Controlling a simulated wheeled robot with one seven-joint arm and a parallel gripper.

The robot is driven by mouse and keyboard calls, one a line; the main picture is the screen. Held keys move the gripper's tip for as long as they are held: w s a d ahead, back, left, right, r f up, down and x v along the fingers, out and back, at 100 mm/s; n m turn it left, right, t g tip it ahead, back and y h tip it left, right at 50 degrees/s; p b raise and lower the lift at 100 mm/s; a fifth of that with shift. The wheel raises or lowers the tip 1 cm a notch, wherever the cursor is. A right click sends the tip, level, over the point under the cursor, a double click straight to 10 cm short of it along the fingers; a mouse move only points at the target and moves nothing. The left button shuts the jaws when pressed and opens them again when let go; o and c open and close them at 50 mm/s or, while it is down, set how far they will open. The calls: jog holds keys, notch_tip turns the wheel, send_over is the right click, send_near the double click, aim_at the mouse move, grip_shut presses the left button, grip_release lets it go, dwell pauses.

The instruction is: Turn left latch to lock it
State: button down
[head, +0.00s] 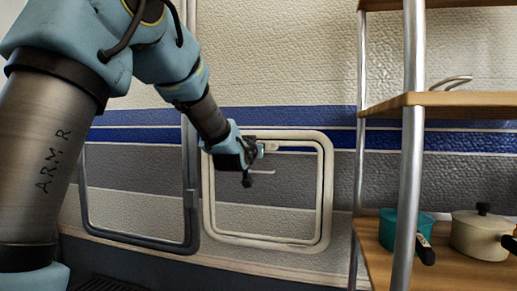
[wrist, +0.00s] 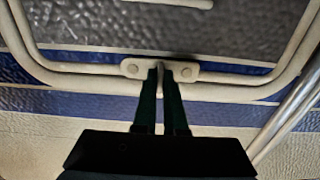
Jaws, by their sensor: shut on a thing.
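The latch is a small cream plate with a round screw at each end and a narrow lever in the middle. It sits on the top rail of a cream-framed hatch (head: 325,195). In the wrist view the latch (wrist: 188,71) is at the centre, and in the head view it (head: 271,147) is partly hidden by my gripper (head: 260,151). In the wrist view my gripper's (wrist: 162,72) two dark fingers are close together on either side of the lever, shut on it. The fingers hide most of the lever, so its exact angle is hard to tell.
A thin cream handle (head: 262,172) sticks out just below the latch. A dark-framed window (head: 140,240) is on the left. A metal-legged shelf (head: 413,130) with a teal pot (head: 402,224) and a cream pot (head: 478,240) stands close on the right.

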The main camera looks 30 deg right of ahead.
jog(key=c, duration=1)
grip_release()
jog(key=p+v, duration=0.1)
jog(key=v, duration=0.9)
jog(key=shift+s+a, duration=0.3)
